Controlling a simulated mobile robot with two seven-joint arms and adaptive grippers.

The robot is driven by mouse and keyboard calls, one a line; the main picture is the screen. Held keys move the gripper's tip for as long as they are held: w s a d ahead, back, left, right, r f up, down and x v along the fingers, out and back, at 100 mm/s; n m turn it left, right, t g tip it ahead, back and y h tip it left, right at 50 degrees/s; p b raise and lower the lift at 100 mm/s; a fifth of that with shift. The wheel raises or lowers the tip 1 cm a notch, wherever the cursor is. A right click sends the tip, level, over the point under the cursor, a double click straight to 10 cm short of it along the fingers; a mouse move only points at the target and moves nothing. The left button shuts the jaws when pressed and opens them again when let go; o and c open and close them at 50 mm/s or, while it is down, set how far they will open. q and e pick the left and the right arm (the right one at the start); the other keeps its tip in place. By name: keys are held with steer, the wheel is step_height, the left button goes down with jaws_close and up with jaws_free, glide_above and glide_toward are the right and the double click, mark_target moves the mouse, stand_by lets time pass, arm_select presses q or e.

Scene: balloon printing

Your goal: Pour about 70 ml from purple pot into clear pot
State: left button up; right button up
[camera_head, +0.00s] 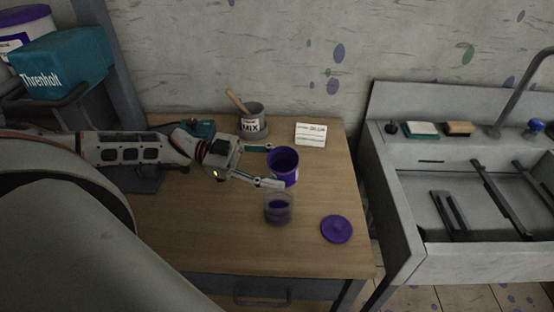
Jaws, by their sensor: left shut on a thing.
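The purple pot (284,176) is at the middle of the wooden table, open at the top, with a pale label low on its side. My left gripper (276,167) reaches in from the left and is shut on it, a finger on each side. The pot looks roughly upright; whether it touches the table I cannot tell. The clear pot (278,208) stands just in front of it, with dark purple liquid in its lower part. The purple lid (336,229) lies flat to the right. My right gripper is not in view.
A grey MIX pot (253,121) with a wooden stick stands behind, beside a white label card (311,134). A teal tool (199,129) lies behind my left arm. A sink (470,200) is to the right of the table (200,235). The table's front left is clear.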

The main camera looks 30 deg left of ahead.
arm_select(q)
steer(key=shift+s+n+p, duration=0.1)
steer(key=shift+n+p, duration=0.2)
steer(key=shift+n, duration=0.2)
steer(key=shift+f, duration=0.1)
steer(key=p, duration=0.1)
steer(key=r+n+p, duration=0.1)
steer(key=p, duration=0.1)
steer(key=shift+s+d+r, duration=0.1)
steer(key=shift+s+r, duration=0.15)
steer(key=shift+s+r+n+p, duration=0.1)
steer(key=shift+n+p, duration=0.35)
steer(key=shift+n, duration=0.05)
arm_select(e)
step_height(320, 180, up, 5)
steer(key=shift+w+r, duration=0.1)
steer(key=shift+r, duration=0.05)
